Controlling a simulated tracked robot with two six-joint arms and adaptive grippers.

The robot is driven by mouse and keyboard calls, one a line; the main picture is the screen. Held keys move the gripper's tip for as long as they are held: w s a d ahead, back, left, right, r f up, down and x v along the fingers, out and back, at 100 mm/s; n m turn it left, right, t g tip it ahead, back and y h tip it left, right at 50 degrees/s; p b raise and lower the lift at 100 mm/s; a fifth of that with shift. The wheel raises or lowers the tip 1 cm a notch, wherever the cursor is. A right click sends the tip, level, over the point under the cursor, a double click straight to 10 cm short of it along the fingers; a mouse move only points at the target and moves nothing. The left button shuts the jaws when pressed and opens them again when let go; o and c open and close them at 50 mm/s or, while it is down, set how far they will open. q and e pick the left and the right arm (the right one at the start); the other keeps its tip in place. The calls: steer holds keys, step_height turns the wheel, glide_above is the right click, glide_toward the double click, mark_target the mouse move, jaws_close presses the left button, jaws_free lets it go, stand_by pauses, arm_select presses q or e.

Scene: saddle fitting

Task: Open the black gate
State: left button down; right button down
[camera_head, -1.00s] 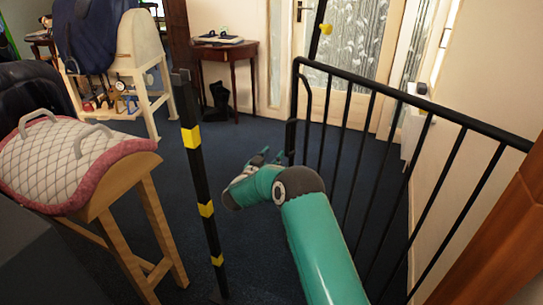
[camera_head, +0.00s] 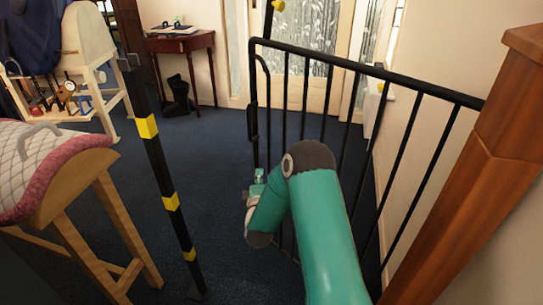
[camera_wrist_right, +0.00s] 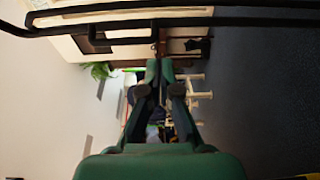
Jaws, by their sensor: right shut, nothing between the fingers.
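The black gate (camera_head: 367,71) is a barred metal panel that runs from the wooden post at the right towards the back left. Its free end, with a looped black bar (camera_head: 252,122), stands apart from the black post with yellow bands (camera_head: 157,165), with floor between them. My right gripper (camera_head: 258,178) is low beside the gate's free end, partly hidden by my own arm; whether it touches the gate I cannot tell. In the right wrist view my right gripper (camera_wrist_right: 160,68) is shut and empty, with black gate bars (camera_wrist_right: 150,20) crossing beyond its tips. My left gripper is not in view.
A wooden stand with a quilted pad (camera_head: 48,165) is at the left. The wooden post (camera_head: 480,165) and wall bound the right. A small table (camera_head: 182,45) and black boots (camera_head: 178,97) are at the back. Blue carpet (camera_head: 215,150) lies clear between post and gate.

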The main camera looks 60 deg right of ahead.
steer(key=w+d, duration=0.4)
steer(key=d, duration=0.9)
steer(key=shift+d+b, duration=0.2)
steer(key=shift+b, duration=0.1)
